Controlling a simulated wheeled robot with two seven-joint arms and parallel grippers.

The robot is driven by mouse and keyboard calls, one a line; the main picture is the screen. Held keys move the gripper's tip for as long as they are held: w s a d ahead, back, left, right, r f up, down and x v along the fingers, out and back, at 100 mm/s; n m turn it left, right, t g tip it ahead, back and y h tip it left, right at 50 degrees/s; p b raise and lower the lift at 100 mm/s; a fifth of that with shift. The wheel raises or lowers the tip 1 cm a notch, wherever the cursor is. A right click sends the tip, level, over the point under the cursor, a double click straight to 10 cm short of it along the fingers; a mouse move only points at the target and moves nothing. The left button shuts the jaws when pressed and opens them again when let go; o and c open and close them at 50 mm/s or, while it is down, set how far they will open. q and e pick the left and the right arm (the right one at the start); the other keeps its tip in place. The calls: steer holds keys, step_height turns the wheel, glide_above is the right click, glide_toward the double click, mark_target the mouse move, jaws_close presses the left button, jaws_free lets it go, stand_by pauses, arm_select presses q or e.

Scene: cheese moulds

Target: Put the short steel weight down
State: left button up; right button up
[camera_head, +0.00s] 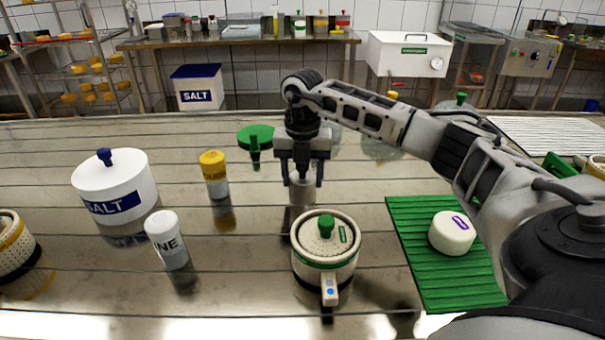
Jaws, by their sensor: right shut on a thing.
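My right gripper (302,183) points straight down near the middle of the table, behind the white mould with the green band. It is shut on the short steel weight (302,193), a small grey metal cylinder. The weight is upright between the fingers. I cannot tell whether its base touches the table or hangs just above it. My left gripper is not in view.
The lidded white mould (314,266) with a green knob stands just in front of the weight. A green mat (423,283) bears a white cheese (452,233). A salt tub (128,180), yellow-capped jar (215,180), white jar (170,246) and green-topped thing (255,138) stand left.

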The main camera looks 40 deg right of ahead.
steer(key=o, duration=1.4)
steer(key=shift+c, duration=0.2)
steer(key=shift+r, duration=0.1)
step_height(320, 180, up, 12)
steer(key=shift+r, duration=0.1)
